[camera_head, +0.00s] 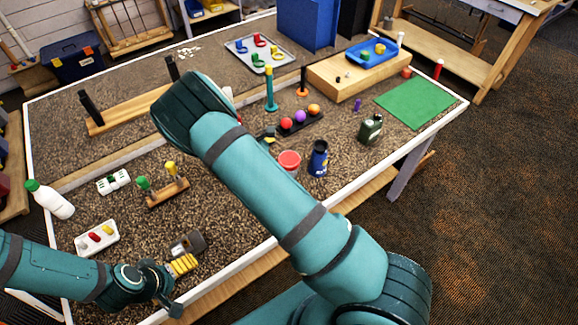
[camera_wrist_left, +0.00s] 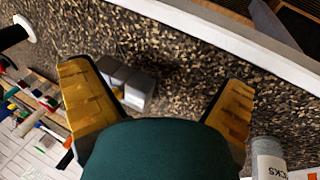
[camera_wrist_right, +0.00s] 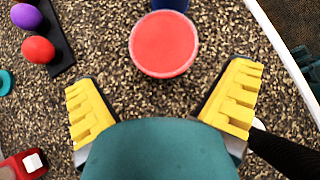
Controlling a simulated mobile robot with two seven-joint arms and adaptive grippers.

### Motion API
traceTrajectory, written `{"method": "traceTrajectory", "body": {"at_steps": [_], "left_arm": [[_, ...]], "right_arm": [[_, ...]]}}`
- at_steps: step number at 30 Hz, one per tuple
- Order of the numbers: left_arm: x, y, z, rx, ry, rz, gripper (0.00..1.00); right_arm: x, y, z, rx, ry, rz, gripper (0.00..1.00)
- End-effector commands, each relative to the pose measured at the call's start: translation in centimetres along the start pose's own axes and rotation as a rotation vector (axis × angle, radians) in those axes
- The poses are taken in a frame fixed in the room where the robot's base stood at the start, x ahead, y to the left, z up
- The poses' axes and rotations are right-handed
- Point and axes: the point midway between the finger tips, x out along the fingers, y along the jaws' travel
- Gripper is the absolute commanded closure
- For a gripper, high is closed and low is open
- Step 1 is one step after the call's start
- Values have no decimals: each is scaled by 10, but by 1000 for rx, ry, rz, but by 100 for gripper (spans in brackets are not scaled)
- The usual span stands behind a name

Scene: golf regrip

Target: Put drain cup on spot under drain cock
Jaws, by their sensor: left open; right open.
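A red cup (camera_head: 289,162), which looks like the drain cup, stands on the gravel-patterned table. In the right wrist view the red cup (camera_wrist_right: 164,44) lies ahead of and between my right fingers. My right gripper (camera_wrist_right: 162,92) is open and empty, apart from the cup; in the head view my arm mostly hides it. My left gripper (camera_head: 184,265) is open at the near left, beside a small grey block-like object (camera_head: 187,243). That grey object also shows between the fingers in the left wrist view (camera_wrist_left: 127,82), not gripped. I cannot identify the drain cock or the spot.
A dark blue bottle (camera_head: 318,160) stands close right of the cup. A rack with coloured balls (camera_head: 300,118) is behind it. A green canteen (camera_head: 370,130) stands further right. A wooden stand with green and yellow pegs (camera_head: 168,190) and a white bottle (camera_head: 50,199) are left.

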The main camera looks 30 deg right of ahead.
Motion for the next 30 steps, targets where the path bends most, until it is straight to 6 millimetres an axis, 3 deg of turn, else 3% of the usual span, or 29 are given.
{"method": "traceTrajectory", "body": {"at_steps": [15, 23, 28, 30], "left_arm": [[-6, 3, -1, 1, -1, 0, 0], [-6, 2, -1, 1, -1, 0, 0], [-6, 2, -1, 1, -1, 0, 0], [-6, 2, -1, 1, -1, 0, 0]], "right_arm": [[53, -6, 1, -1, 0, -1, 0], [56, -6, 1, 0, 1, 0, 0], [56, -6, 1, 0, 1, 0, 55], [56, -6, 1, 0, 1, 0, 62]]}}
